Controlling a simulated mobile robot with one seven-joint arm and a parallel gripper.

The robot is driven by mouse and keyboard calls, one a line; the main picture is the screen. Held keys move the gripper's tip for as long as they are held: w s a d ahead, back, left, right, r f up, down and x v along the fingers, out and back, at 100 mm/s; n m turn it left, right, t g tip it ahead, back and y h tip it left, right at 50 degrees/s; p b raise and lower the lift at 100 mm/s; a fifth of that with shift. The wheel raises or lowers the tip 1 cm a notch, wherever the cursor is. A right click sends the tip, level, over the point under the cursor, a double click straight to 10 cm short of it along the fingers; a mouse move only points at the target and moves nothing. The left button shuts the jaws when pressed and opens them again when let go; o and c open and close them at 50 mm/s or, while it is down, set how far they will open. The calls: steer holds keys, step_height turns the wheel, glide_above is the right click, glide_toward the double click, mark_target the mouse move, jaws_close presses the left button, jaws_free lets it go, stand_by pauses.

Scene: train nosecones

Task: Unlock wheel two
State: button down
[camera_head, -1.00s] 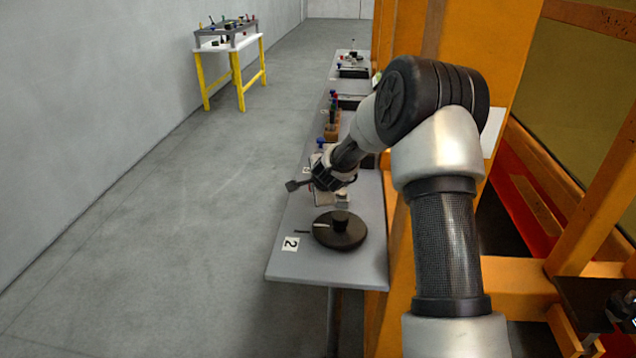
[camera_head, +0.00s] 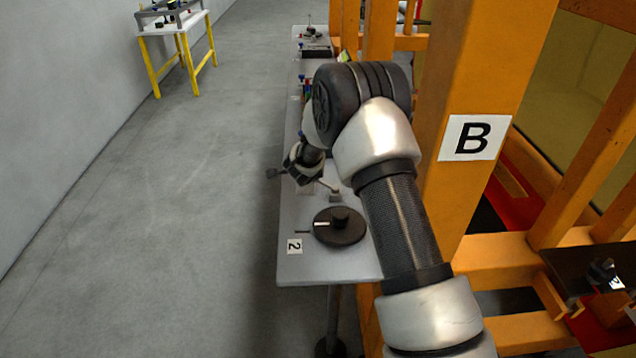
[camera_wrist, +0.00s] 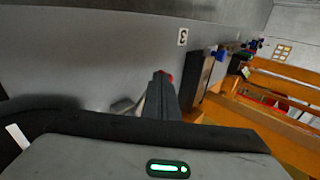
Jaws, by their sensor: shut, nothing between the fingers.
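Wheel two (camera_head: 340,228) is a flat black disc with a central knob and a white line pointing left. It lies on the grey bench beside a white label "2" (camera_head: 294,246). My gripper (camera_wrist: 163,82) is shut and empty, its fingers together in the wrist view. In the head view my gripper is over the bench just beyond the wheel, apart from it, with its fingertips hard to make out. A black curved edge with a white mark (camera_wrist: 17,135) at the wrist view's lower left seems to be wheel two, mostly hidden.
Further along are a "3" label (camera_wrist: 182,37) and dark fixtures with blue knobs. A yellow-legged table (camera_head: 180,55) stands at the far left. The floor on the left is clear.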

steer(key=shift+w+d, duration=0.3)
steer(key=shift+w, duration=0.9)
steer(key=shift+d, duration=0.25)
steer(key=shift+w+d, duration=0.1)
steer(key=shift+d, duration=0.05)
